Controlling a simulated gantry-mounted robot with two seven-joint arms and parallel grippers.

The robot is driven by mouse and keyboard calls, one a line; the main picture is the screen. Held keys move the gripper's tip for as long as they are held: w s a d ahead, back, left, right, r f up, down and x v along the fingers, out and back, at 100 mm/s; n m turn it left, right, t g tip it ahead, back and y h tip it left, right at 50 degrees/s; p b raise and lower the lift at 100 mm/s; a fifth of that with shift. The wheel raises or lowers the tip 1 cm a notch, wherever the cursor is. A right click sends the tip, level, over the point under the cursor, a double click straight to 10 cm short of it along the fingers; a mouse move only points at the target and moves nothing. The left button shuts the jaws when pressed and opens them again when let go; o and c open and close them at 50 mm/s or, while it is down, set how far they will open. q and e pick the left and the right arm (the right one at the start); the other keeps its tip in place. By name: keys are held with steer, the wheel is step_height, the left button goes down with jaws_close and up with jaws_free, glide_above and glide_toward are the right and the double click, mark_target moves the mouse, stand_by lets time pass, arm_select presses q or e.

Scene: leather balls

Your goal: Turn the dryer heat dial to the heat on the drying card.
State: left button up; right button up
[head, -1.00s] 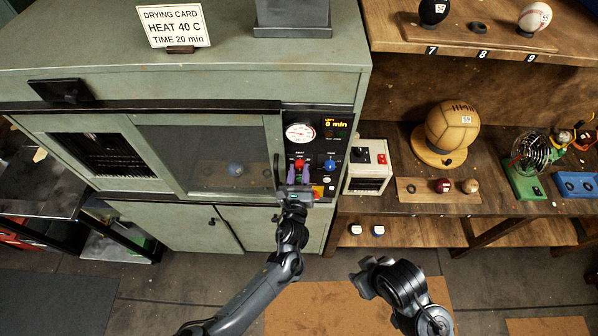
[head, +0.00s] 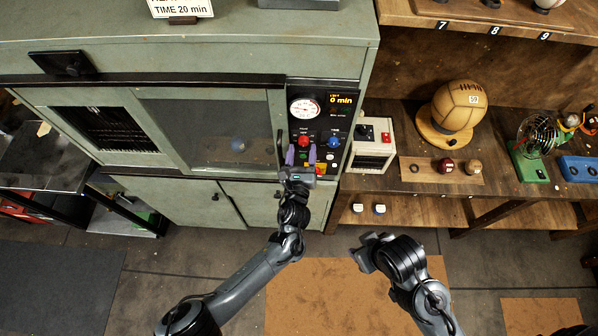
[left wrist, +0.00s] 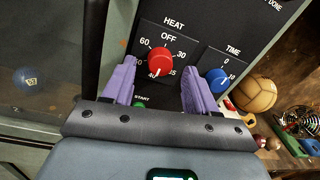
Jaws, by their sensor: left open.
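The red heat dial (head: 304,141) is on the dryer's black control panel (head: 318,97). In the left wrist view the heat dial (left wrist: 160,62) shows a white mark at its lower edge, by the 40. My left gripper (head: 301,155) is open, its purple fingers just short of the dial and apart from it, one to each side in the left wrist view (left wrist: 158,85). The drying card (head: 181,8) on the dryer top is cut off; "TIME 20 min" is legible. My right gripper (head: 368,258) hangs low, its fingers unclear.
The blue time dial (head: 333,143) sits right of the heat dial, with buttons below. A black door handle (head: 280,148) stands close left of my left gripper. A white switch box (head: 373,145) and a bench with balls (head: 459,107) lie to the right.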

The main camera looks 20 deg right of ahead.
arm_select(q)
steer(key=v, duration=0.9)
steer(key=shift+s, duration=0.2)
steer(key=shift+f, duration=0.1)
